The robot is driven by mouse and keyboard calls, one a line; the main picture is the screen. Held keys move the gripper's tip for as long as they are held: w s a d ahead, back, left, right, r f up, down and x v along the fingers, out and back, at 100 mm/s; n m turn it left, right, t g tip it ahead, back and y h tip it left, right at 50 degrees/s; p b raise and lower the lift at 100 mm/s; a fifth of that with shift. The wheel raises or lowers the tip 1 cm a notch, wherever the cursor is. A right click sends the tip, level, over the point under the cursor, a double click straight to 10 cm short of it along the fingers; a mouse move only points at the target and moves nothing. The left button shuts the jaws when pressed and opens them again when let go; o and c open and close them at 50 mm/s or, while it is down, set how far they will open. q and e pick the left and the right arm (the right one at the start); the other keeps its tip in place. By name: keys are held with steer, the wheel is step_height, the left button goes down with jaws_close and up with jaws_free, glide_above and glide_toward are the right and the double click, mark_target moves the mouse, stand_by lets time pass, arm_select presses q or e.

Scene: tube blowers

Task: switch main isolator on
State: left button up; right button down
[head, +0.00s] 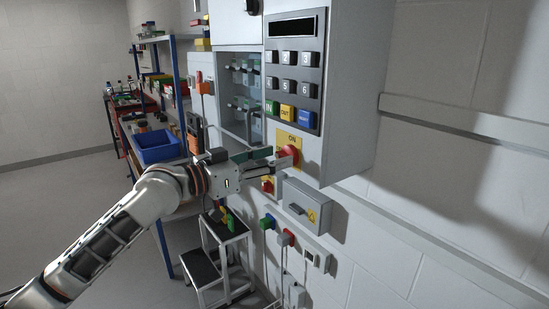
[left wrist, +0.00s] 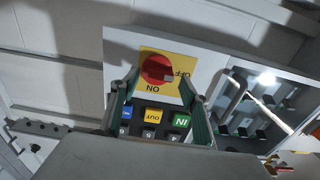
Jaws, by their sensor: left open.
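The main isolator is a red rotary knob (head: 289,154) on a yellow plate marked ON at the top, low on the grey control cabinet. In the left wrist view the picture is turned over, and the knob (left wrist: 157,69) shows ON below it and OFF to its right. A pale mark on the knob lies on the OFF side. My left gripper (head: 268,156) is open, its fingertips close to the knob. In the left wrist view its fingers (left wrist: 162,82) stand either side of the knob; contact cannot be told. My right gripper is not in view.
A number keypad (head: 295,72) sits above the knob. A smaller red and yellow switch (head: 268,185) and a grey box (head: 307,205) are below. A step stool (head: 224,235) stands under the arm, and a shelf with a blue bin (head: 156,146) is at left.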

arm_select(q)
steer(key=shift+w+d, duration=0.25)
steer(key=shift+d, duration=0.1)
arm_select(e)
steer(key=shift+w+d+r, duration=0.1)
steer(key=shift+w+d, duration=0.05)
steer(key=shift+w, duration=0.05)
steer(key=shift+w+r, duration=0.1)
arm_select(q)
steer(key=c, duration=1.1)
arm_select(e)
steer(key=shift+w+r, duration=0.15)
